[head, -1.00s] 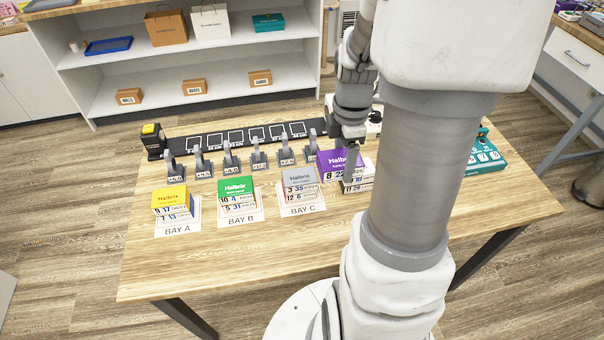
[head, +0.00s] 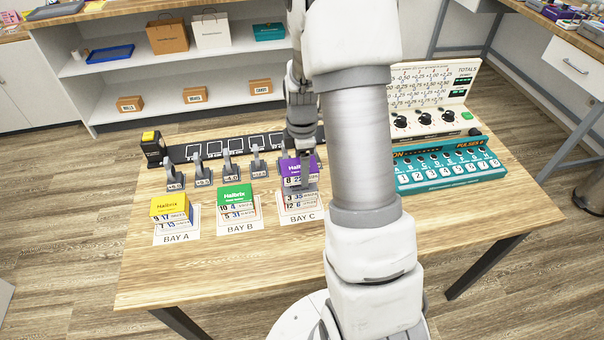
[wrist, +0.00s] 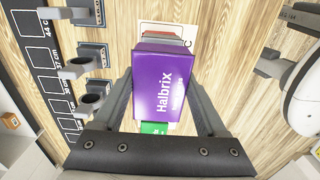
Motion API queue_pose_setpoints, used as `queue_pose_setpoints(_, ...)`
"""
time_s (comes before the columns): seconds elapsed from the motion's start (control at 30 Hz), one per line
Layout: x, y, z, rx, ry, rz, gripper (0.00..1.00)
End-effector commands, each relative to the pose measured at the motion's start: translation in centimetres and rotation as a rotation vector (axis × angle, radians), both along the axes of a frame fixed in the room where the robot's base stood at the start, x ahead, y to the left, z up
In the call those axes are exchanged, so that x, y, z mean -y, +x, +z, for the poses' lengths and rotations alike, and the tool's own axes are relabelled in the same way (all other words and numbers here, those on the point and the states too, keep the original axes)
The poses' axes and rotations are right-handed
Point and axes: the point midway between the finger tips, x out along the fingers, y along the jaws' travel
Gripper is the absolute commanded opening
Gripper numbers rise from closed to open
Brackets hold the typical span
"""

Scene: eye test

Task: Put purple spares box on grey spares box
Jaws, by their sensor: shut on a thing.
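My gripper (head: 301,158) is shut on the purple spares box (head: 296,181), with its fingers on two opposite sides. In the wrist view the purple box (wrist: 164,85) shows its top, lettered Halbrix, between the fingers. The grey spares box (head: 302,204) stands on the BAY C card (head: 300,217), below the purple box. The purple box hides most of its top. A strip of grey shows below the purple box's front; I cannot tell whether the two touch. In the wrist view an edge of a lower box (wrist: 161,39) shows past the purple box.
A green box (head: 235,199) on BAY B stands close on the left, and a yellow box (head: 170,207) on BAY A farther left. Grey upright holders (head: 230,168) line the back. A teal panel (head: 450,172) and a dial console (head: 425,118) stand right. The front of the table is clear.

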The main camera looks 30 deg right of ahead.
Motion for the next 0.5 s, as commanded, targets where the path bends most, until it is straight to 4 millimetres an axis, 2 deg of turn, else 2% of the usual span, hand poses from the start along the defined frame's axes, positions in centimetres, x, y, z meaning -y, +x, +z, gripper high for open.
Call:
queue_pose_setpoints(0.1,-0.1,-0.1,-2.1,-0.004,0.0,0.001,0.14)
queue_pose_setpoints(0.17,-0.1,-0.1,-2.7,-0.003,0.0,0.002,0.14)
queue_pose_setpoints(0.5,0.0,0.0,-3.1,0.0,0.0,0.001,0.14)
